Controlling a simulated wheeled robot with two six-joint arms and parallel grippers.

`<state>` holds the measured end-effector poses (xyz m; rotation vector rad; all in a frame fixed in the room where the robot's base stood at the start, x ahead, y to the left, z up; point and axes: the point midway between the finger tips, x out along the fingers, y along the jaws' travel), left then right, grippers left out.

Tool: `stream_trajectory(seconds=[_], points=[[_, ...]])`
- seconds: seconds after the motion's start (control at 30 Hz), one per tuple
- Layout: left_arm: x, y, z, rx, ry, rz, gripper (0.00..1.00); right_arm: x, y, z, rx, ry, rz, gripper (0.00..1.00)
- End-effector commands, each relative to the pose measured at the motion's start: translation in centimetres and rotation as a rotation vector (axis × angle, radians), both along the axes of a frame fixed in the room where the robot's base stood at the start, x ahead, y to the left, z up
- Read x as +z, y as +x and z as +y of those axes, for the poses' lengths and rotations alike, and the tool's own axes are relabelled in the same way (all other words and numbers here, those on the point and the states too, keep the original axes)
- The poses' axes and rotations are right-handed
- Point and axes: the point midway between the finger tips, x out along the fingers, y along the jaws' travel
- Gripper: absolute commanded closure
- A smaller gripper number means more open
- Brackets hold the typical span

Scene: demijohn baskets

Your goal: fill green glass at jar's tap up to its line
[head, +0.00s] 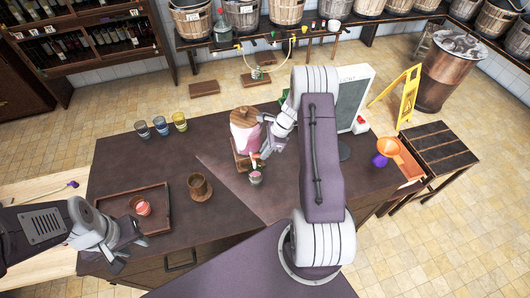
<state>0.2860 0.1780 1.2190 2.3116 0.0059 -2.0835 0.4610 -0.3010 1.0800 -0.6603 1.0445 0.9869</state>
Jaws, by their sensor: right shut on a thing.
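The jar (243,136) has a wooden lid and holds pink liquid; it stands on a wooden base on the dark counter. A small green glass (256,179) stands on the counter in front of the jar's tap (255,160). Its line and liquid level are too small to read. My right gripper (264,146) is shut at the jar's front right, seemingly on the tap's handle; the hold is partly hidden by the wrist. My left gripper (130,236) is over the counter's left part, by the tray; its finger gap is unclear.
A wooden tray (163,222) at left holds a cup with red contents (143,208). A wooden mug (200,190) stands right of it.

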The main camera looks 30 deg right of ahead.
Motion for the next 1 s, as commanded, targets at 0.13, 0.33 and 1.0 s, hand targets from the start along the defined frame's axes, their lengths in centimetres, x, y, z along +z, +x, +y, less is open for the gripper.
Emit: stream_trajectory(seconds=[0.13, 0.33, 1.0], points=[[-0.8, 0.0, 0.0, 0.0, 0.0, 0.0, 0.64, -0.2, 0.8, -0.3, 0.16, -0.001, -0.002, 1.0], [-0.9, 0.0, 0.0, 0.0, 0.0, 0.0, 0.64, 0.1, 1.0, -0.4, 0.227, -0.001, -0.001, 1.0], [-1.6, 0.0, 0.0, 0.0, 0.0, 0.0, 0.64, 0.8, 1.0, -0.8, 0.225, -0.002, -0.003, 0.64]])
